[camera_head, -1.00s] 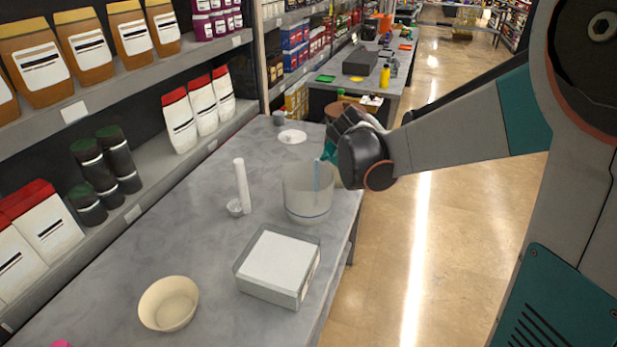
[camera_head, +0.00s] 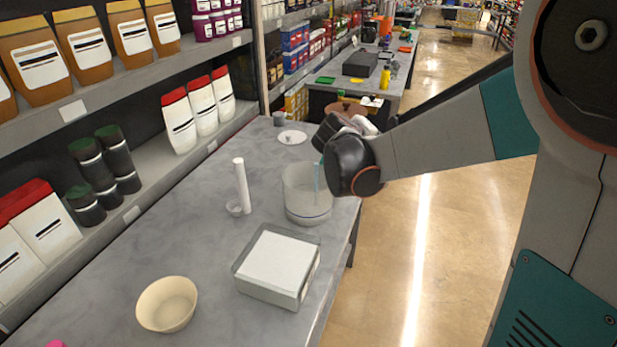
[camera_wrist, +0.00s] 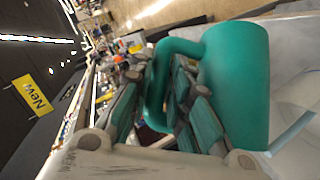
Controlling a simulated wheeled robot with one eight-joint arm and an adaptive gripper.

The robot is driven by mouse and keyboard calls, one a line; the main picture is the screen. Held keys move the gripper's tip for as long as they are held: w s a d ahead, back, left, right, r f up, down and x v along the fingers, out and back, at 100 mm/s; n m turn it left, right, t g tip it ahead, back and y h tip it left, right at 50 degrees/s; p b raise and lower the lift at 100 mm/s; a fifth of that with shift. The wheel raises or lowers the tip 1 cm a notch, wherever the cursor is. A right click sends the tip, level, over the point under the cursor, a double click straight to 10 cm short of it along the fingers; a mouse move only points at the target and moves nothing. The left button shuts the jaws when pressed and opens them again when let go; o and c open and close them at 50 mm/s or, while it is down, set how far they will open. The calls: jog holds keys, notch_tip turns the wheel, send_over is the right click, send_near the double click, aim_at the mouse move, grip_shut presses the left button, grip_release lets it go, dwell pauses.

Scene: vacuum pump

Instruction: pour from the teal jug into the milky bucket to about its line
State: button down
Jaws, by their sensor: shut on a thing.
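The teal jug (camera_wrist: 238,85) fills the right of the wrist view, tipped on its side. My gripper (camera_wrist: 165,105) is shut on its handle. In the head view my gripper (camera_head: 335,140) is over the right rim of the bucket and hides almost all of the jug. A pale blue stream falls from the jug into the milky bucket (camera_head: 303,200), and its start also shows in the wrist view. The bucket stands upright on the grey table.
A white cylinder (camera_head: 242,186) stands left of the bucket beside a small clear cup. A grey box with a white top (camera_head: 277,262) is in front, and a cream bowl (camera_head: 168,304) is nearer. A white plate (camera_head: 292,138) lies behind. Shelves line the left.

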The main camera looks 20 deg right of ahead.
jog(key=shift+a+h, duration=0.2)
jog(key=shift+h, duration=0.1)
jog(key=shift+w+a+r+n+h+b, duration=0.1)
jog(key=shift+a+r+n+h+b, duration=0.35)
jog(key=shift+a+r+n+h, duration=0.4)
dwell(0.9)
jog(key=shift+a+n+t+h+b, duration=0.3)
jog(key=shift+a+t+b, duration=0.2)
jog(key=shift+a+b, duration=0.4)
dwell(0.6)
jog(key=shift+w+a+r+h, duration=0.15)
jog(key=shift+a+r+h, duration=0.15)
jog(key=shift+a, duration=0.15)
dwell(0.6)
